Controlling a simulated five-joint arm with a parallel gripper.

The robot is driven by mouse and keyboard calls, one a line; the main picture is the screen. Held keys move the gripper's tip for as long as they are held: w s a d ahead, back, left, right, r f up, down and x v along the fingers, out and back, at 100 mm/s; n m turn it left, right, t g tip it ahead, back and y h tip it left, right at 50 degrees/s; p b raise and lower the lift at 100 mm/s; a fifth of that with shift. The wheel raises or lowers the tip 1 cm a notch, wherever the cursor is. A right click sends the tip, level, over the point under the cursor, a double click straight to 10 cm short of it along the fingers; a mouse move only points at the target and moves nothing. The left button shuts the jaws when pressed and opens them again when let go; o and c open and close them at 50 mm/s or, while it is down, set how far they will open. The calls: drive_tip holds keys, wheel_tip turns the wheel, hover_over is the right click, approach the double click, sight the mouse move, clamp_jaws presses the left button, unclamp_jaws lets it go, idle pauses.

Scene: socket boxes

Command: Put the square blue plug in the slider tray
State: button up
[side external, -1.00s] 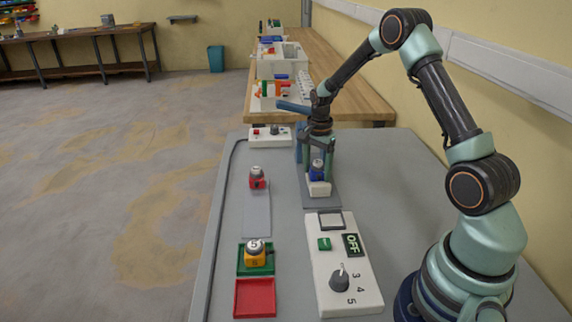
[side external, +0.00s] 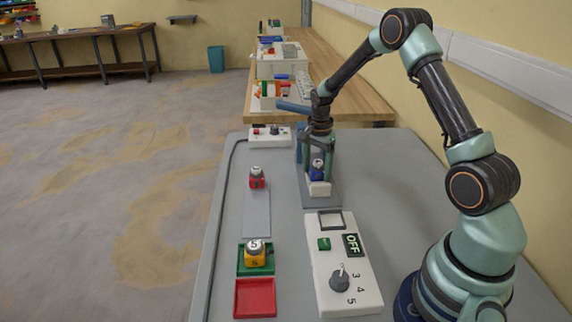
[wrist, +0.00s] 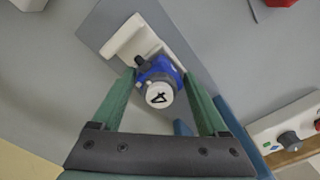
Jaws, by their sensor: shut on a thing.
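The blue plug (side external: 317,172) has a grey-and-white top, marked 4 in the wrist view (wrist: 158,88). My gripper (wrist: 160,78) is shut on it, with one green finger at each side. In the side view my gripper (side external: 317,168) points down around the plug. A white tray-like piece (side external: 319,189) stands right at the plug on a grey plate (side external: 322,202). The wrist view shows this white piece (wrist: 127,43) with an upright wall beside the plug. I cannot tell whether the plug touches its floor.
A red plug (side external: 256,178) stands on a grey strip (side external: 257,212). A yellow plug (side external: 255,254) is in a green tray (side external: 241,269), with an empty red tray (side external: 255,298) nearer. A white panel (side external: 355,299) has a dial and an OFF display. A small control box (side external: 264,138) stands behind.

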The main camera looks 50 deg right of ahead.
drive_tip(key=shift+s+a+f, duration=0.2)
drive_tip(key=shift+a+f, duration=0.05)
drive_tip(key=shift+f, duration=0.15)
drive_tip(key=o, duration=1.4)
drive_tip(key=shift+s+d, duration=0.1)
drive_tip(key=shift+r, duration=0.1)
drive_tip(key=shift+w+r, duration=0.2)
drive_tip(key=shift+r, duration=3.35)
